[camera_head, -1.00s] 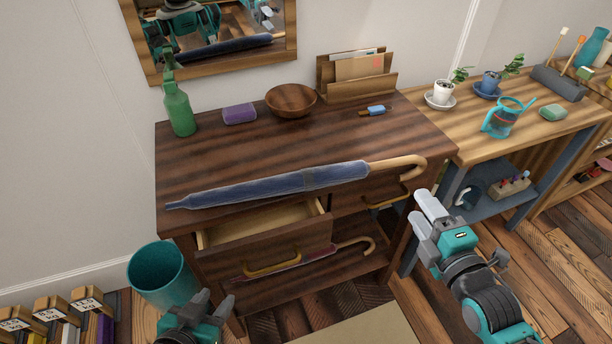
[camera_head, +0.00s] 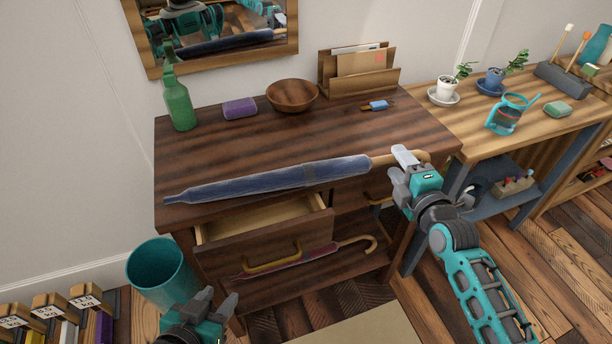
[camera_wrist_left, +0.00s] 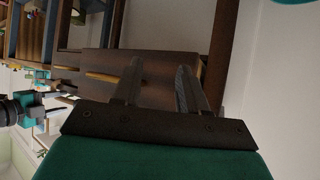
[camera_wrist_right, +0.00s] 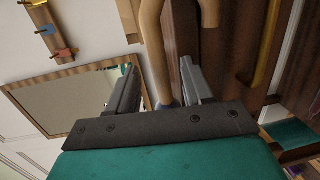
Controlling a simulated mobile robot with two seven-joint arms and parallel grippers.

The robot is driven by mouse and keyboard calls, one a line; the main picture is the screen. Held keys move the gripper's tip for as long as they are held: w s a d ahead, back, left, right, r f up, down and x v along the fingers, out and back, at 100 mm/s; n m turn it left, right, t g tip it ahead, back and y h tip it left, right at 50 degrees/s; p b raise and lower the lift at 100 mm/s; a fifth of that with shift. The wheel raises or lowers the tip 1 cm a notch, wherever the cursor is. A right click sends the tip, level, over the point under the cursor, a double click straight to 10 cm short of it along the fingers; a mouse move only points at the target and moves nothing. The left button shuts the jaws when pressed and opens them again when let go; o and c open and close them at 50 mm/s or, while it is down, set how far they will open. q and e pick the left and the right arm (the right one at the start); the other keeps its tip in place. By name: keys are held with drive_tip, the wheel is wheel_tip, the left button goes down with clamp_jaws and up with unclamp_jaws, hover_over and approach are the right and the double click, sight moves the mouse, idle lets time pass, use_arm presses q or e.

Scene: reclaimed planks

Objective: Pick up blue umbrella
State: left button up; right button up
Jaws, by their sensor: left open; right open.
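The blue umbrella (camera_head: 270,182) lies furled across the front of the dark wooden cabinet top (camera_head: 230,150), its tip to the left and its wooden crook handle to the right. My right gripper (camera_head: 403,165) is open at the handle end and hides most of the crook. In the right wrist view, the wooden handle (camera_wrist_right: 156,50) passes between the open fingers of my right gripper (camera_wrist_right: 160,85), which are not closed on it. My left gripper (camera_head: 215,302) is open and empty, low in front of the cabinet. Its fingers show in the left wrist view (camera_wrist_left: 160,85).
A drawer (camera_head: 262,218) stands partly open under the umbrella. A red umbrella (camera_head: 305,258) lies on the shelf below. A teal bin (camera_head: 160,276) is at left.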

drive_tip(key=shift+w+a, duration=0.1)
drive_tip(key=shift+w, duration=0.15)
drive_tip(key=shift+c, duration=0.5)
clamp_jaws()
